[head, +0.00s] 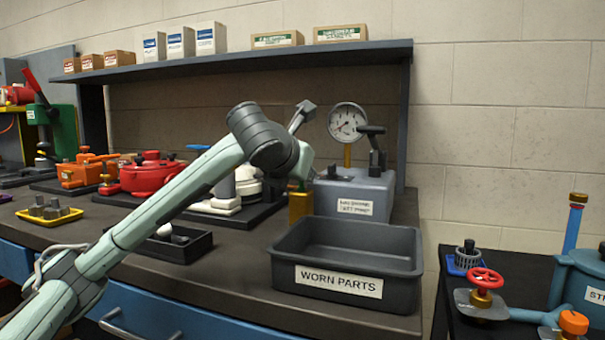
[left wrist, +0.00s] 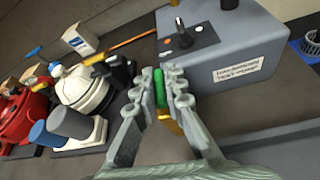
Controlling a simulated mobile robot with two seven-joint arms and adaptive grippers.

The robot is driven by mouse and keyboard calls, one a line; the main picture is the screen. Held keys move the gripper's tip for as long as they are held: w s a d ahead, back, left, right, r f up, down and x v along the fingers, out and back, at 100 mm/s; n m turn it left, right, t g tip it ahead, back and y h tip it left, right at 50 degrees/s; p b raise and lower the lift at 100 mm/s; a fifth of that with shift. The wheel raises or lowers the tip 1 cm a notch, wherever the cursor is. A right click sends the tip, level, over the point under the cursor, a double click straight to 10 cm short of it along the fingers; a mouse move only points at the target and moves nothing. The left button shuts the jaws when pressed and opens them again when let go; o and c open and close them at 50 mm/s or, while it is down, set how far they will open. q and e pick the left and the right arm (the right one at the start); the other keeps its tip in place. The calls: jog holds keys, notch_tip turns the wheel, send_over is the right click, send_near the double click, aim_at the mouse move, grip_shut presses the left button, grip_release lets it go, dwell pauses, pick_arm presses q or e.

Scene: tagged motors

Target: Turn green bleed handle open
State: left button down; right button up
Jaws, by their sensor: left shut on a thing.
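The green bleed handle (left wrist: 159,88) shows in the left wrist view between the two fingers of my left gripper (left wrist: 163,84), which is shut on it. Below it is a brass valve body (left wrist: 172,128), partly covered by the fingers. In the head view the brass valve (head: 300,208) stands at the left side of the grey test pump (head: 362,190). My left arm reaches across the bench to it, and the wrist hides most of the gripper and handle there. My right gripper is in neither view.
A grey bin (head: 390,262) labelled WORN PARTS stands in front of the pump. A pressure gauge (head: 347,122) rises behind it. A red motor (head: 150,176) and an orange one (head: 82,174) stand left, with a black tray (head: 172,247) under my arm. A shelf hangs above.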

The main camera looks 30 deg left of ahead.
pick_arm(q)
jog(key=shift+f, duration=0.2)
jog(key=c, duration=1.6)
grip_release()
jog(key=shift+r, duration=0.1)
jog(key=v, duration=1.2)
jog(key=shift+s, duration=0.1)
